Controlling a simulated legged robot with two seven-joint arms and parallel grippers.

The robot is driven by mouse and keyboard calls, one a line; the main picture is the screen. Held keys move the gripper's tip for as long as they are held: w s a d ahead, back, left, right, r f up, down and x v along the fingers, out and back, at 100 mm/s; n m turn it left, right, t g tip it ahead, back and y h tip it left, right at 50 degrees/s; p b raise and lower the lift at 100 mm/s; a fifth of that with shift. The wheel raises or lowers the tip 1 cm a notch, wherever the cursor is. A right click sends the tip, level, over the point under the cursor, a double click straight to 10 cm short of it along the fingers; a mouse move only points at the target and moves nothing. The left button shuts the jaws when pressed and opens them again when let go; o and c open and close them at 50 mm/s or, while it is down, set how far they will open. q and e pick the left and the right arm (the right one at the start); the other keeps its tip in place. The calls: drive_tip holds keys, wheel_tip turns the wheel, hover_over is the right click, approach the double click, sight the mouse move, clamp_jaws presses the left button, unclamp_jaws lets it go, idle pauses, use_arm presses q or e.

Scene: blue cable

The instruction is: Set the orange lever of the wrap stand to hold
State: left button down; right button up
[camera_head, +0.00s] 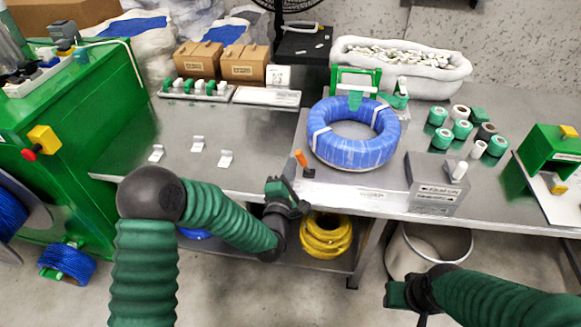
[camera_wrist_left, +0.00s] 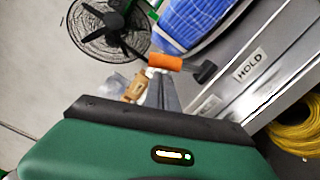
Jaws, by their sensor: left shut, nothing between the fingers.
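The orange lever (camera_head: 301,158) stands up from a dark base at the front left of the blue cable coil (camera_head: 340,151), tilted slightly left. In the left wrist view the lever's orange handle (camera_wrist_left: 165,62) lies beside the coil, with a dark end to its right. A white HOLD label (camera_wrist_left: 250,65) is on the metal front right of the lever. My left gripper (camera_head: 287,191) is just below and left of the lever at the table's front edge, shut and empty; contact with the lever is not visible. My right gripper (camera_head: 408,293) is low at the right, its fingers unclear.
The coil lies before a green frame (camera_head: 357,82) on the metal table (camera_head: 180,130). A clear sign block (camera_head: 436,185) and several tape rolls (camera_head: 462,130) are to the right. Small white brackets (camera_head: 198,144) are left. Yellow cable (camera_head: 326,236) lies on the shelf below.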

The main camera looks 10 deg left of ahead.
use_arm(q)
drive_tip(key=shift+d+r+m, duration=0.15)
drive_tip(key=shift+r+m, duration=0.05)
drive_tip(key=shift+m, duration=0.2)
drive_tip(key=shift+d+r+m+p, duration=0.35)
drive_tip(key=shift+d+m, duration=0.15)
drive_tip(key=shift+m, duration=0.35)
drive_tip(key=shift+d+r+m+p, duration=0.3)
drive_tip(key=shift+d+m, duration=0.15)
drive_tip(key=shift+m, duration=0.4)
drive_tip(key=d+m, duration=0.1)
drive_tip(key=m, duration=0.1)
drive_tip(key=d+m, duration=0.2)
drive_tip(key=shift+r, duration=0.2)
drive_tip(key=shift+d, duration=0.15)
